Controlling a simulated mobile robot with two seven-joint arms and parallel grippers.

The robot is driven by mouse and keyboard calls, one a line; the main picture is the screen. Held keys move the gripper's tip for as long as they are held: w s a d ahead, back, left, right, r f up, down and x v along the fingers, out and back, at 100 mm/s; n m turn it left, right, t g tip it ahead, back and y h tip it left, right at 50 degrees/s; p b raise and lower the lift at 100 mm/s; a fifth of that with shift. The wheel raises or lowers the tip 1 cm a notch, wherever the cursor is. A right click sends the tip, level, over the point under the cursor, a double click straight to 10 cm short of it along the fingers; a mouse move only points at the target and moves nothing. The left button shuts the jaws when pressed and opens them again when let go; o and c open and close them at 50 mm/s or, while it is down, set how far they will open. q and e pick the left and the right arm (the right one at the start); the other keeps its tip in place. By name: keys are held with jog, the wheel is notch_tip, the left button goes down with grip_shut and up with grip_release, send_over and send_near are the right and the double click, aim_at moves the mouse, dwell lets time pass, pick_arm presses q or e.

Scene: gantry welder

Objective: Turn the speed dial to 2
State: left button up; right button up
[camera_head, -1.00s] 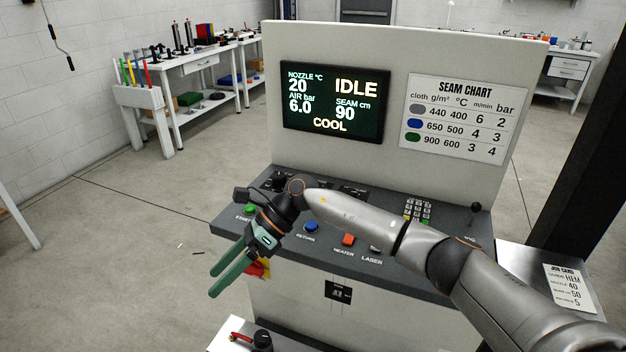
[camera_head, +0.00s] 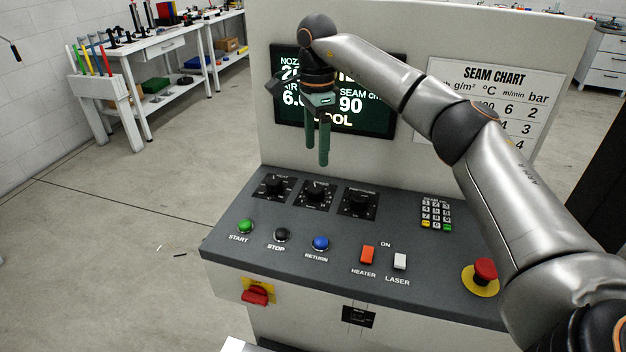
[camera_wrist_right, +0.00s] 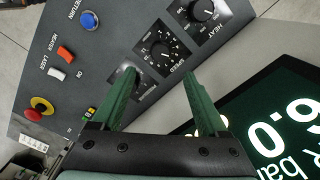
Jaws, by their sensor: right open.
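The speed dial (camera_head: 316,194) is the middle of three black dials at the back left of the console. It also shows in the right wrist view (camera_wrist_right: 160,50), with a SPEED label and a ring of white marks; I cannot read its setting. My right gripper (camera_head: 317,160) has green fingers pointing down and is apart from the dials, above the middle one and in front of the screen. In the wrist view its fingers (camera_wrist_right: 160,77) are open with nothing between them. One finger partly covers the third dial. My left gripper is not in view.
The HEAT dial (camera_head: 273,186) is left of the speed dial, another dial (camera_head: 358,203) right. Green, black and blue buttons (camera_head: 320,243) lie in front. The screen panel (camera_head: 410,50) rises behind. Heater switch (camera_head: 367,254), keypad (camera_head: 436,213) and red emergency button (camera_head: 485,270) are right.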

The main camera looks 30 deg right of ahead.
aim_at(316, 188)
notch_tip(316, 188, down, 10)
jog(key=shift+r, duration=0.1)
dwell(0.4)
grip_shut()
dwell(0.4)
